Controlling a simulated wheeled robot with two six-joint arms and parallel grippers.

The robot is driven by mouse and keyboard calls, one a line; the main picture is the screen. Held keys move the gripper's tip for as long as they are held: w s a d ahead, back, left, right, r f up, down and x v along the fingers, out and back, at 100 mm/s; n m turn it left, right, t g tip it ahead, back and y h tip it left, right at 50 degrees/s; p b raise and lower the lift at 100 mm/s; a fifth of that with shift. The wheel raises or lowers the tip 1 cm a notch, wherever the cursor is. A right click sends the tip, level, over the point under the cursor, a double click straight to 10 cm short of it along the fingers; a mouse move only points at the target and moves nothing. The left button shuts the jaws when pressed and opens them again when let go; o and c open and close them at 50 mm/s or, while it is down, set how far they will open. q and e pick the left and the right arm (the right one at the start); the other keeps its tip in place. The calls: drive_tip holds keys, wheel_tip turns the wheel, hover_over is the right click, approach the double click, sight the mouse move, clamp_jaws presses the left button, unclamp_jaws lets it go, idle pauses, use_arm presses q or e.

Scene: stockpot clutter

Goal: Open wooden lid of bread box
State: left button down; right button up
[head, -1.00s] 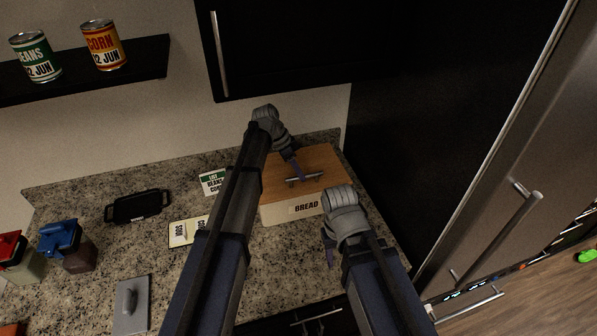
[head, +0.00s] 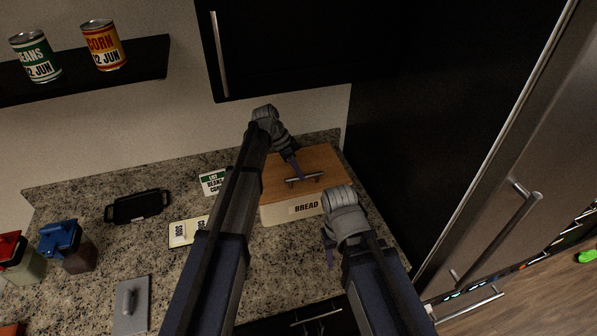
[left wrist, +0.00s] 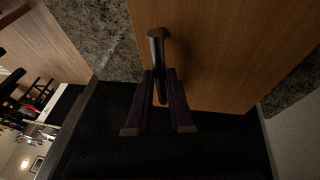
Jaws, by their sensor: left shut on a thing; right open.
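The bread box (head: 292,213) stands on the counter, cream with a "BREAD" label on its front. Its wooden lid (head: 318,163) lies flat on top, and a metal bar handle (head: 308,180) is fixed to the lid. My left gripper (head: 298,174) reaches over the lid and is shut on the handle. In the left wrist view the fingers (left wrist: 160,100) close on the dark handle (left wrist: 157,48) against the wooden lid (left wrist: 215,45). My right gripper (head: 329,257) is open and empty in front of the box, at its right; its fingers are partly hidden by the wrist.
A dark cabinet (head: 300,45) hangs above; a steel fridge (head: 520,170) stands right.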

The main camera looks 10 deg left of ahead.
idle(0.4)
use_arm(q)
drive_tip(key=w+a+r+g+h+p, duration=0.1)
drive_tip(key=w+a+r+g+p, duration=0.1)
drive_tip(key=w+r+p, duration=0.3)
wheel_tip(320, 180, up, 3)
drive_tip(key=shift+f+n+g+h, duration=0.1)
drive_tip(key=shift+n+g+h, duration=0.3)
drive_tip(key=shift+g, duration=0.4)
drive_tip(key=c, duration=1.2)
unclamp_jaws()
drive_tip(key=shift+c, duration=0.2)
drive_tip(key=o, duration=0.4)
drive_tip(key=shift+w+a, duration=0.1)
drive_tip(key=shift+w, duration=0.05)
drive_tip(key=shift+o, duration=0.2)
